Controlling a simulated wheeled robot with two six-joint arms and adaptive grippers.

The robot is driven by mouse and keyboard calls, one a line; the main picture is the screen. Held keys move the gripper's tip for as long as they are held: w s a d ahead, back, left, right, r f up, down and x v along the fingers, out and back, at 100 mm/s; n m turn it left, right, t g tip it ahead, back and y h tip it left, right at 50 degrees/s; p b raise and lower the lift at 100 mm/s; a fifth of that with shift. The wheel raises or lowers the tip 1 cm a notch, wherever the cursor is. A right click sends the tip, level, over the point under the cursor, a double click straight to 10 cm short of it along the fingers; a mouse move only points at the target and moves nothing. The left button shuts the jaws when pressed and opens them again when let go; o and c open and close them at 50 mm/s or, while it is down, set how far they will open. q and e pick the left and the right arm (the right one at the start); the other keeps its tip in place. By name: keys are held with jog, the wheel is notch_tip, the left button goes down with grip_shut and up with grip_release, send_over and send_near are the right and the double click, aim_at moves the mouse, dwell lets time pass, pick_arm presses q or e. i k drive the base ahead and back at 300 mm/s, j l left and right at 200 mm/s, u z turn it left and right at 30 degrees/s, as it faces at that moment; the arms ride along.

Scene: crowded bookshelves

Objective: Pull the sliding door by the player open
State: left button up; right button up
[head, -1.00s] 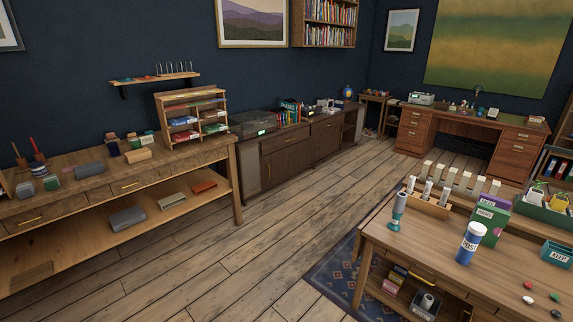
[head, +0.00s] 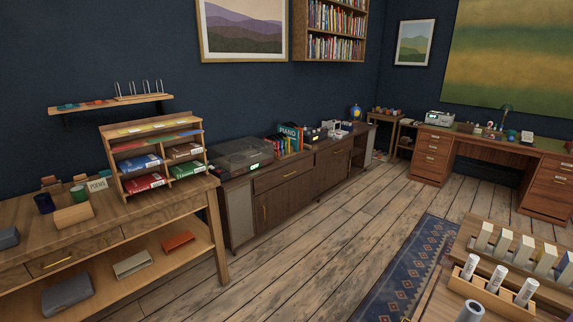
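A dark wooden sideboard (head: 301,196) stands against the blue wall in the middle of the head view. A record player (head: 241,157) with a dark lid and a small green light sits on its left end. Below the player are a pale grey panel (head: 240,218) and a dark door front (head: 289,202) with an upright brass handle (head: 265,214). A drawer front (head: 283,176) is above that door. Another dark front (head: 333,166) is farther right. The fronts look shut; I cannot tell which one slides. Neither of my grippers is in view.
A wooden workbench (head: 134,231) with a paper sorter (head: 146,151) stands left of the sideboard. A table with a row of blocks is at the lower right, over a blue rug (head: 411,268). Bare floor (head: 315,240) lies in front of the sideboard.

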aim_at(272, 206)
jog(key=i+l+u, duration=0.2)
jog(key=i, duration=0.35)
jog(key=i+u, duration=0.25)
jog(key=i, duration=0.35)
jog(key=i+l+u, duration=0.2)
jog(key=i, duration=0.3)
jog(key=i+l+u, duration=0.2)
jog(key=i+l, duration=0.25)
jog(key=i, duration=0.1)
